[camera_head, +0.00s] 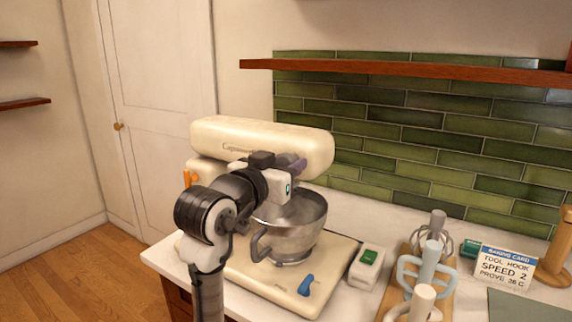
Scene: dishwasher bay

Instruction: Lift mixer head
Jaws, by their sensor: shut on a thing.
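The cream stand mixer stands on the white counter, and its mixer head (262,137) is a long rounded block that looks about level. A steel mixing bowl (298,222) with a side handle sits on the mixer base (322,268), below the head. My gripper (298,166) is at the right front end of the head and shut on it; my wrist hides the fingertips' exact contact. An orange lever (187,178) shows at the mixer's left side, and a blue lever (306,285) is on the base.
A white box with a green button (366,267) stands right of the mixer. A wooden board holds several mixer tools (428,266). A baking card (504,268) stands further right.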

